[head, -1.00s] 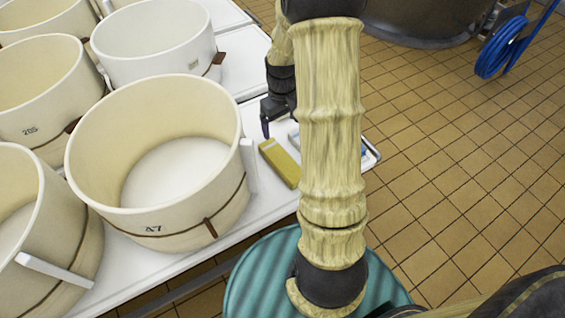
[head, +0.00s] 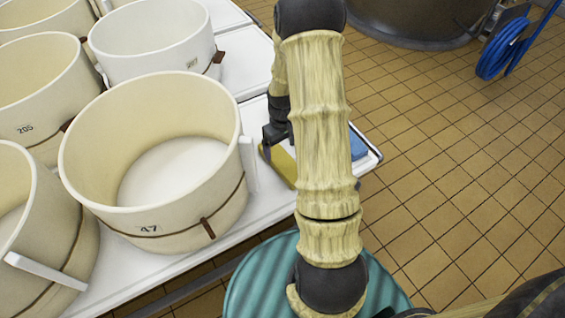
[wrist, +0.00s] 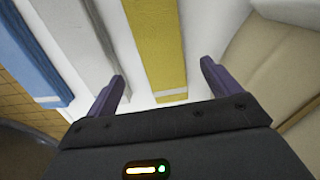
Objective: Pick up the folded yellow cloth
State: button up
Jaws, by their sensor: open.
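The folded yellow cloth (head: 279,165) lies on the white table near its right end, partly hidden behind my arm in the head view. In the wrist view the yellow cloth (wrist: 157,45) is a long strip with a white band near its close end. My gripper (wrist: 160,78) is open, its two purple fingers apart with the close end of the cloth lying between their lines. The fingers do not touch the cloth in this view. In the head view my gripper (head: 268,150) is beside the cloth's far left end. Its height above the table is hard to tell.
A blue folded cloth (wrist: 30,60) and a light grey one (wrist: 78,40) lie left of the yellow cloth in the wrist view. A cream tub marked 47 (head: 150,215) stands close by on the white table (head: 245,215). A teal drum (head: 255,280) is below.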

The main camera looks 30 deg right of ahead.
aim_at(282, 159)
jog(key=f, duration=0.1)
jog(key=f+b, duration=0.1)
jog(key=f, duration=0.2)
jog(key=shift+s+a+f, duration=0.15)
jog(key=shift+s+f, duration=0.05)
jog(key=shift+s, duration=0.1)
jog(key=shift+f+b, duration=0.3)
jog(key=shift+f, duration=0.1)
jog(key=shift+c, duration=0.4)
jog(key=c, duration=1.1)
